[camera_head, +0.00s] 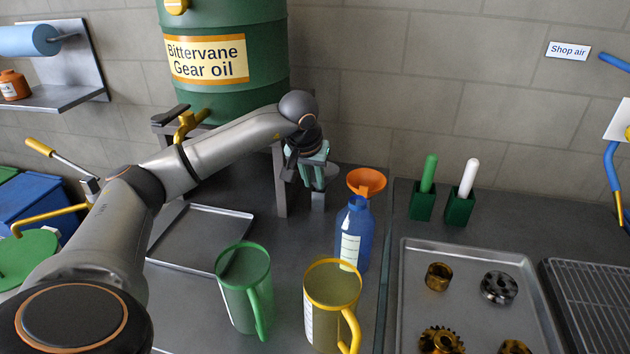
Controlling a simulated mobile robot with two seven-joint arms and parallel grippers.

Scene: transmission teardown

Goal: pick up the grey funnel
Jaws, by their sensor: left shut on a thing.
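My left gripper (314,178) is in the middle of the view, pointing down in front of the oil drum's stand and just left of the blue bottle. It is shut on a small grey thing (318,201) at its fingertips, which I take to be the grey funnel. The fingers hide much of it, so its full shape is unclear. I cannot tell whether it touches the bench. My right gripper is not in view.
A blue bottle (355,235) with an orange funnel (367,181) stands close right of the gripper. Green (243,290) and yellow (331,300) jugs stand in front. A green drum (225,60) is behind. A parts tray (470,249) lies right; an empty tray (200,240) lies left.

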